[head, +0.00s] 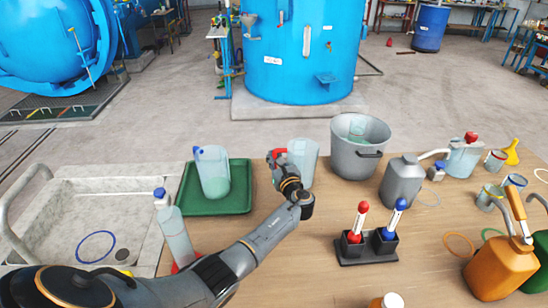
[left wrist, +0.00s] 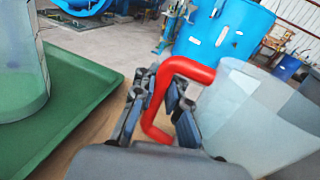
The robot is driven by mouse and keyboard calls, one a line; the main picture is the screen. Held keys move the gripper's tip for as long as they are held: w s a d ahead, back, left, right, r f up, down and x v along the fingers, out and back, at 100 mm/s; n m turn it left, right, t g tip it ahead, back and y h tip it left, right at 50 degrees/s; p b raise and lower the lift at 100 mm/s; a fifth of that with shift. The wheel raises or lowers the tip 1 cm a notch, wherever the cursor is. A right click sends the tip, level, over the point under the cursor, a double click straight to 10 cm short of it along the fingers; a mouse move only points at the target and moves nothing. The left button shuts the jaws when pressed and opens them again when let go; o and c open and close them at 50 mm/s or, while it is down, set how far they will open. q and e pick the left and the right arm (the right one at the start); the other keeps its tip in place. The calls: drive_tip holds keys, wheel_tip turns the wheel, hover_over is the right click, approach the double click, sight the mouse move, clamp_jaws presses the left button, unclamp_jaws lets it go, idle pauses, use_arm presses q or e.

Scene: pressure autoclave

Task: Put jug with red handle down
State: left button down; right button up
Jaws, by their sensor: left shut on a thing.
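The jug with the red handle (head: 303,158) is a clear, pale jug, upright beside the green tray, over the wooden table. My left gripper (head: 280,160) is shut on its red handle. In the left wrist view the red handle (left wrist: 192,68) passes between the two fingers of the gripper (left wrist: 160,108), and the jug body (left wrist: 255,112) is on the right. The arm hides part of the jug's lower side, and I cannot tell whether its base touches the table. My right gripper is not in view.
A jug with a blue handle (head: 213,175) stands on the green tray (head: 233,202), left of the gripper. A grey bucket (head: 345,160) is close on the right. A dark rack (head: 367,250) with red and blue-topped items stands nearer. A sink (head: 85,205) is at left.

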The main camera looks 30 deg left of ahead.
use_arm(q)
drive_tip(key=c, duration=1.4)
unclamp_jaws()
drive_tip(key=shift+f, duration=0.1)
drive_tip(key=shift+o, duration=0.2)
drive_tip(key=shift+d+r, duration=0.15)
drive_tip(key=shift+r, duration=0.05)
drive_tip(key=p+v, duration=0.6)
drive_tip(key=v, duration=0.5)
drive_tip(key=shift+s+d+p, duration=0.25)
drive_tip(key=shift+s+p, duration=0.05)
drive_tip(key=shift+s, duration=0.05)
